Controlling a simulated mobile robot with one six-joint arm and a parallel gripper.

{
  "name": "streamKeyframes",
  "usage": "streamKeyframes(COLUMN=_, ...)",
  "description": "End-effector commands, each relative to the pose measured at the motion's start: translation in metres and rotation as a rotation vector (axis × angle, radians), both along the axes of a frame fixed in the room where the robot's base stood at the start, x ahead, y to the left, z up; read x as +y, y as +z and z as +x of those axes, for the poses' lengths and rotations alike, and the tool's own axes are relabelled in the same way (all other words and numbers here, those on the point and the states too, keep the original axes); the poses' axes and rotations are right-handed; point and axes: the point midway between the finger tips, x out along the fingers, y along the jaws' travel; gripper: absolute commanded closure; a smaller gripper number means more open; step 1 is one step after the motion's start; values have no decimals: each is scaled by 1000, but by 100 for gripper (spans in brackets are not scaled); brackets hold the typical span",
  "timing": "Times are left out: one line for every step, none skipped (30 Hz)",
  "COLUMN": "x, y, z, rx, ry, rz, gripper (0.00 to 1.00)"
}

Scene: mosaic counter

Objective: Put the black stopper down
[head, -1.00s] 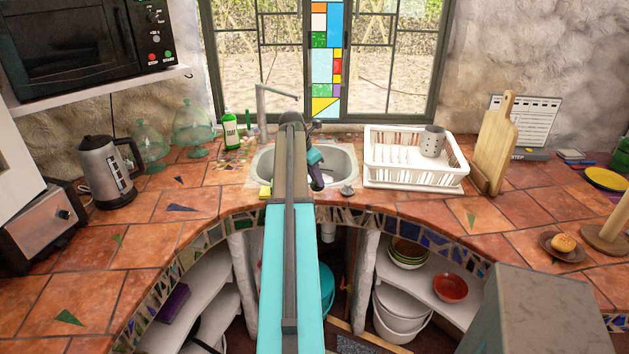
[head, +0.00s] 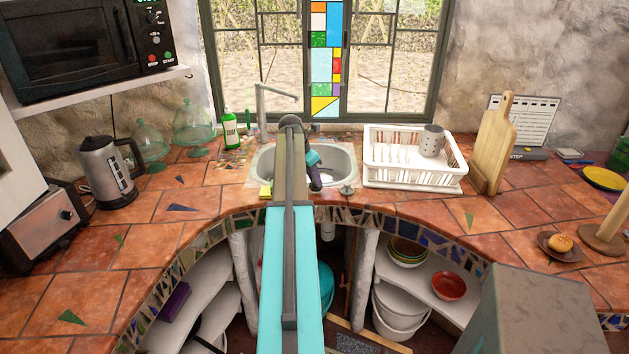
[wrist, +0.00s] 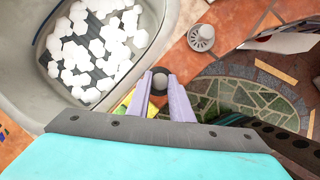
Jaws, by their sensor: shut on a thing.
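My gripper (wrist: 161,88) shows in the wrist view with its two pale lilac fingers shut on the black stopper (wrist: 159,81). The stopper shows as a small dark piece with a rounded grey top, held between the fingertips. It is over the strip of tiled counter at the sink's front edge. I cannot tell whether its underside touches the counter. In the head view my arm covers much of the sink front, and the stopper cannot be made out there.
The sink (wrist: 25,95) is beside the gripper, with white hexagonal pieces on its floor. A metal strainer (wrist: 201,38) lies on the counter (head: 400,205) right of the sink. A yellow sponge (head: 265,191) is at the front left. A white dish rack (head: 415,178) stands farther right.

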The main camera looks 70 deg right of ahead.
Motion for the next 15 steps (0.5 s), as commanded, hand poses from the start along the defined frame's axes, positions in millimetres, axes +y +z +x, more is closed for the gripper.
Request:
streamKeyframes(x=0, y=-3, z=0, rx=0, ry=1, rz=0, gripper=100)
streamKeyframes(x=0, y=-6, z=0, rx=0, ry=1, rz=0, gripper=100)
streamKeyframes(x=1, y=-9, z=0, rx=1, ry=1, rz=1, gripper=100)
streamKeyframes(x=1, y=-11, z=0, rx=1, ry=1, rz=1, gripper=100)
streamKeyframes(x=1, y=-13, z=0, rx=0, ry=1, rz=0, gripper=100)
streamKeyframes(x=0, y=-14, z=0, rx=0, ry=1, rz=0, gripper=100)
streamKeyframes(x=0, y=-15, z=0, rx=1, ry=1, rz=-1, gripper=100)
streamKeyframes(x=0, y=-16, z=0, rx=0, ry=1, rz=-1, gripper=100)
streamKeyframes(x=0, y=-16, z=0, rx=0, ry=1, rz=-1, gripper=100)
streamKeyframes(x=0, y=-16, z=0, rx=0, ry=1, rz=-1, gripper=100)
streamKeyframes(x=0, y=-16, z=0, rx=0, ry=1, rz=-1, gripper=100)
streamKeyframes(x=0, y=-16, z=0, rx=0, ry=1, rz=-1, gripper=100)
streamKeyframes(x=0, y=-16, z=0, rx=0, ry=1, rz=-1, gripper=100)
streamKeyframes(x=0, y=-16, z=0, rx=0, ry=1, rz=-1, gripper=100)
streamKeyframes(x=0, y=-16, z=0, rx=0, ry=1, rz=-1, gripper=100)
